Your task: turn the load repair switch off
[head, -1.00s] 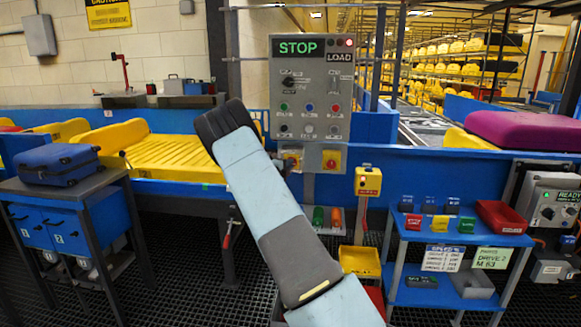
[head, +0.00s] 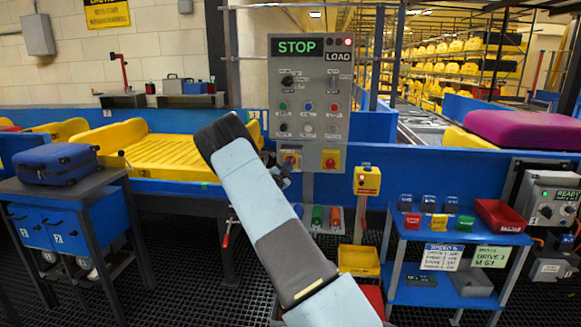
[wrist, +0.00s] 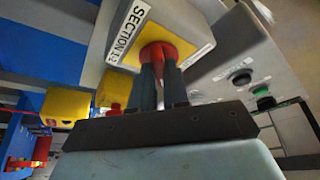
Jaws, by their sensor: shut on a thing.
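The grey LOAD panel (head: 310,112) stands ahead in the head view, with a green STOP display (head: 296,46) and a lit red lamp. Below it are two red rotary switches on yellow plates, a left one (head: 290,157) and a right one (head: 331,159). My gripper (head: 283,174) is at the left one, partly hidden behind my arm. In the wrist view my gripper (wrist: 158,72) is shut on the red switch handle (wrist: 157,52). Its grey box carries a label reading SECTION 1-2 (wrist: 127,31). I cannot read a load repair label.
A yellow control box (head: 367,181) stands right of the panel post. A blue cart (head: 458,237) with small coloured boxes is further right. A dark table with a blue suitcase (head: 57,164) is left. A blue conveyor wall runs behind.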

